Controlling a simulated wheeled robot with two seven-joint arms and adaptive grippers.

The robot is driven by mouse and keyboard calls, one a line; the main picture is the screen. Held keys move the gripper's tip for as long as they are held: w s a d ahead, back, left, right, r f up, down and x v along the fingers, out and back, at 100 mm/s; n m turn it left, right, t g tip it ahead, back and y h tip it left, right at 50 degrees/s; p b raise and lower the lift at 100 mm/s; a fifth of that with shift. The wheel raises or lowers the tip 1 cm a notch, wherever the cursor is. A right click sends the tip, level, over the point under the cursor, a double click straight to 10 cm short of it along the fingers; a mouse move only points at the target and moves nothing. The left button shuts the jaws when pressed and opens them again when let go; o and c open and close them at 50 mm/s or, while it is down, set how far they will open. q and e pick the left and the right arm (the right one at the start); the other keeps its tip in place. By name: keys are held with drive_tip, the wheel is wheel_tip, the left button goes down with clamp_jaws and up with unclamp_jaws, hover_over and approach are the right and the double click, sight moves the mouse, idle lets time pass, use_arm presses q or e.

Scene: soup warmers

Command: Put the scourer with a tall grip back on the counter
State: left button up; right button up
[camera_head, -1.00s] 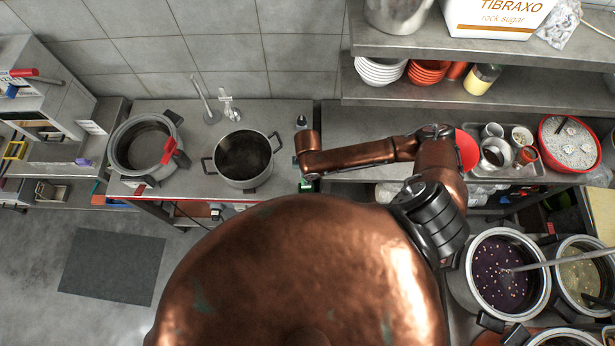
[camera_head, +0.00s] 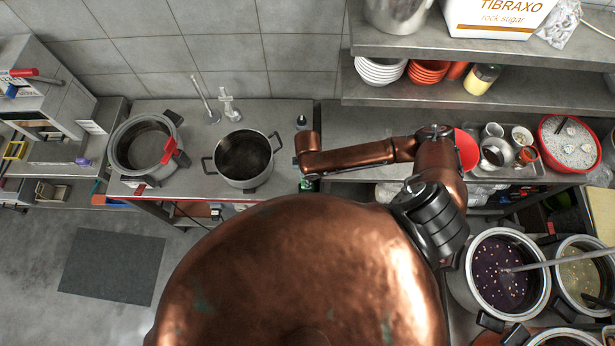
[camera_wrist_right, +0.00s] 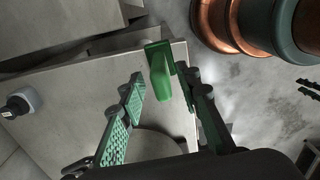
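In the right wrist view, a green thing (camera_wrist_right: 160,72) with a wide flat end and a narrower stem is at the counter's corner, probably the scourer with a tall grip. My right gripper (camera_wrist_right: 160,90) has its green-padded fingers apart on both sides of it, with narrow gaps showing; contact at the right fingertip is unclear. In the head view, a bit of green (camera_head: 305,185) shows at the front right corner of the counter (camera_head: 285,115), under my right wrist. My right fingers are hidden there. My left gripper is not in view.
A pot (camera_head: 243,158) and a larger warmer with a red clip (camera_head: 169,150) stand on the counter. A small dark-capped bottle (camera_head: 301,122) and two upright white-grey items (camera_head: 228,104) are behind. A shelf (camera_head: 460,92) with bowls overhangs the right.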

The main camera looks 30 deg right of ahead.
drive_tip(key=shift+r, duration=0.15)
wheel_tip(320, 180, up, 12)
idle(0.6)
